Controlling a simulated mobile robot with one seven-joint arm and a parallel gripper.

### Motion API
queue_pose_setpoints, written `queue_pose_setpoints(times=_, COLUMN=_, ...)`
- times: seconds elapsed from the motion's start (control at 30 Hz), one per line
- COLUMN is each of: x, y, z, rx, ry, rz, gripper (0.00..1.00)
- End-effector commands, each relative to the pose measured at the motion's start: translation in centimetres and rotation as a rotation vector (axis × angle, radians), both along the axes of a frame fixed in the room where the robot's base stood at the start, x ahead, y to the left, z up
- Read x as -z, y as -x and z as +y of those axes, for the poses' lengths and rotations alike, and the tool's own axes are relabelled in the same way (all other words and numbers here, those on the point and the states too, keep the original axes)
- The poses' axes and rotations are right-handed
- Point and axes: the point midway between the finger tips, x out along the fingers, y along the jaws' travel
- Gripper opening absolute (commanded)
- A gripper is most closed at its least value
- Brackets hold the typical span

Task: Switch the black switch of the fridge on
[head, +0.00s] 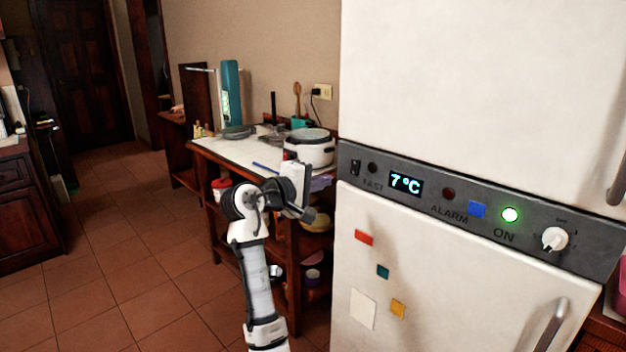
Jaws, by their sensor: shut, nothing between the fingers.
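The white fridge (450,90) fills the right of the head view, with a dark grey control panel (430,195) across its front. The small black switch (355,167) is at the panel's far left end, left of a dark round button (373,168). Its exact position is too small to tell. My gripper (306,190) is left of the panel, in front of the side table and apart from the switch. It is shut and empty; its fingertips are hard to make out.
A white pot (312,152) stands on the table behind my gripper. Open tiled floor (130,240) lies left.

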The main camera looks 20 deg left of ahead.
Motion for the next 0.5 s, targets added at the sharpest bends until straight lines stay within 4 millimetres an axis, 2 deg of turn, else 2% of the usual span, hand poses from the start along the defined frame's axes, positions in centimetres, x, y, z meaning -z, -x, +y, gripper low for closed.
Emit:
queue_pose_setpoints(times=0.2, x=0.3, y=-4.4, z=-1.6, rx=0.001, ry=0.001, rz=0.003, gripper=0.00)
queue_pose_setpoints(times=0.33, x=0.6, y=-6.3, z=-2.3, rx=0.001, ry=0.000, rz=0.002, gripper=0.00)
queue_pose_setpoints(times=0.5, x=0.9, y=-7.8, z=-2.8, rx=-0.001, ry=0.001, rz=0.000, gripper=0.00)
